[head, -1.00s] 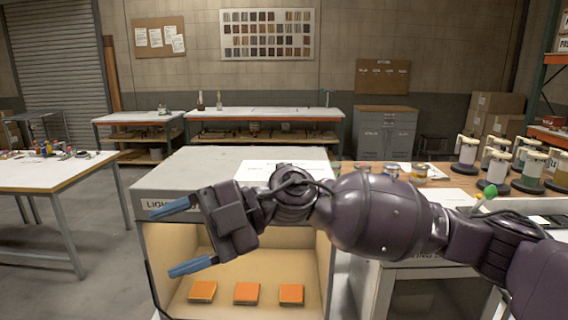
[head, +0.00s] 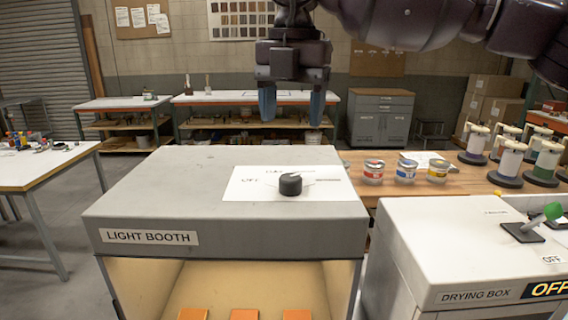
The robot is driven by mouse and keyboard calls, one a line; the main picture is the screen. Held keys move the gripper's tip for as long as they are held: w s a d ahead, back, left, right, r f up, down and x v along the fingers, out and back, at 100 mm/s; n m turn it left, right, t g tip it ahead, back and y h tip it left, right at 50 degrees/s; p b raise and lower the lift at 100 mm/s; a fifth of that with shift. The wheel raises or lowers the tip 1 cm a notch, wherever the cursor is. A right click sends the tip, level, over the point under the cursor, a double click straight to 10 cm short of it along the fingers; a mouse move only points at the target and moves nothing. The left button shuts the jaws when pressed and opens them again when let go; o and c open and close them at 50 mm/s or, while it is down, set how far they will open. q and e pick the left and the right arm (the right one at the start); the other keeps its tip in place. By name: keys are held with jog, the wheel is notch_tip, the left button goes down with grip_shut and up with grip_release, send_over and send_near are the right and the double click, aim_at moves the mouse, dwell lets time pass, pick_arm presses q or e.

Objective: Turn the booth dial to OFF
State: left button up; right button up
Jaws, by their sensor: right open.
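The booth dial (head: 290,184) is a black round knob on a white label plate (head: 250,186) on top of the grey light booth (head: 150,190). The printing on the plate is too small to read surely. The booth is lit inside, with orange blocks (head: 244,314) on its floor. My right gripper (head: 291,108) points down above and behind the dial in the picture, open and empty, apart from the dial. My left gripper is not in view.
Several paint cans (head: 405,170) and white-and-black dispensers (head: 510,160) stand on the wooden bench behind.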

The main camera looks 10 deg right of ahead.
aim_at(290, 177)
jog(key=f, duration=0.3)
jog(key=shift+s+f, duration=0.35)
jog(key=shift+s, duration=0.05)
notch_tip(290, 177, down, 7)
jog(key=shift+w+a+r+p, duration=0.1)
jog(key=shift+w+p, duration=0.05)
jog(key=shift+p, duration=0.3)
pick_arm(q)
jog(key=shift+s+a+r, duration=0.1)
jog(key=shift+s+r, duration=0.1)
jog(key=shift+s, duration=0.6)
pick_arm(e)
jog(key=c, duration=0.9)
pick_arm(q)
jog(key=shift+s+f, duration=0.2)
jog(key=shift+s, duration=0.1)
